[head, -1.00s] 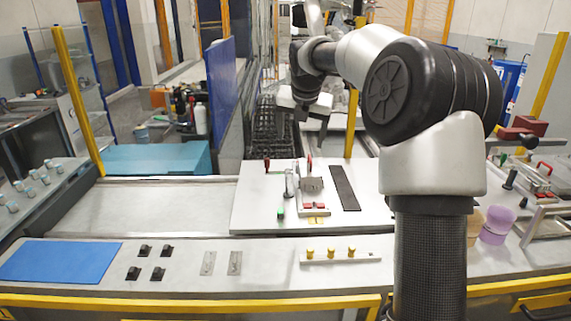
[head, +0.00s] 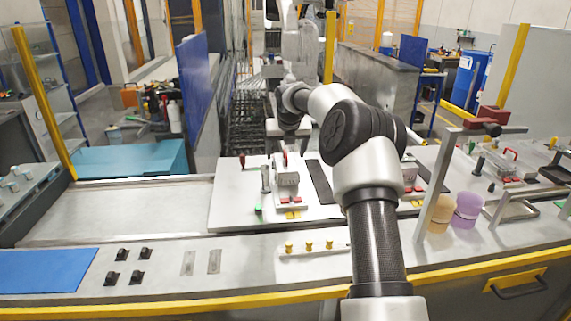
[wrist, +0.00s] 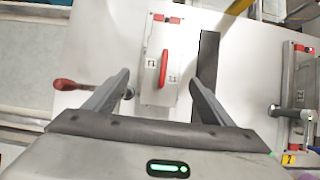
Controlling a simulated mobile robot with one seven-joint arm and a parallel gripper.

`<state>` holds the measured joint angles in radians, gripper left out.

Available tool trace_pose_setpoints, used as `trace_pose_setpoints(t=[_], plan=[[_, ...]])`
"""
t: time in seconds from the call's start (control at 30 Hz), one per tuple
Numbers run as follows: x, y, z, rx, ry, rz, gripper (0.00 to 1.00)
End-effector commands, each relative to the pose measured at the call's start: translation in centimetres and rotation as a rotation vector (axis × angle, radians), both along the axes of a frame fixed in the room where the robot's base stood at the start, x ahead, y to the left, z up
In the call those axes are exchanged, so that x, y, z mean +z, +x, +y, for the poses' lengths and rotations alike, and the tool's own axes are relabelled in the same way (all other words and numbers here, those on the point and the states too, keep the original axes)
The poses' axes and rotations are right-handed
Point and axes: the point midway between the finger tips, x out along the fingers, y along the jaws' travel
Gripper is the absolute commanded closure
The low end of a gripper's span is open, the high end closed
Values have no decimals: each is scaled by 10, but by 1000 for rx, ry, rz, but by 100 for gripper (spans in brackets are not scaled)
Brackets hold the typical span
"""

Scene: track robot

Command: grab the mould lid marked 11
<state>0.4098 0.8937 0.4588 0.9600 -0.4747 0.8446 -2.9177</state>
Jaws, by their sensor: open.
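A pale mould lid with a red handle (wrist: 163,68) lies below my gripper in the wrist view. It carries small dark marks that I cannot read surely. In the head view a mould block with a red handle (head: 287,176) stands on the white board (head: 235,205). My gripper (wrist: 160,80) is open in the wrist view, with one finger on each side of the handle in the picture. Nothing is between the fingers, and they appear apart from the lid. In the head view I cannot make out the fingertips.
A dark strip (head: 320,180) lies right of the mould. A second mould (wrist: 300,75) is farther right. A red-knobbed lever (wrist: 75,85) is at the left. Yellow knobs (head: 309,246), black clips (head: 123,254) and a blue mat (head: 45,271) are on the front bench.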

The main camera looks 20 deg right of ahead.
Motion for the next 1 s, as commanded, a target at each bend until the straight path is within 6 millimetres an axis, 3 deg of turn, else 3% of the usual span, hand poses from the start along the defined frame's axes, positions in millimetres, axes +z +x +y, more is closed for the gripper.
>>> trace_pose_setpoints(t=[0.4,0.67,1.0], plan=[[-43,22,-8,0,1,0,23],[-46,24,-9,0,0,0,23],[-46,24,-9,0,0,0,77]])
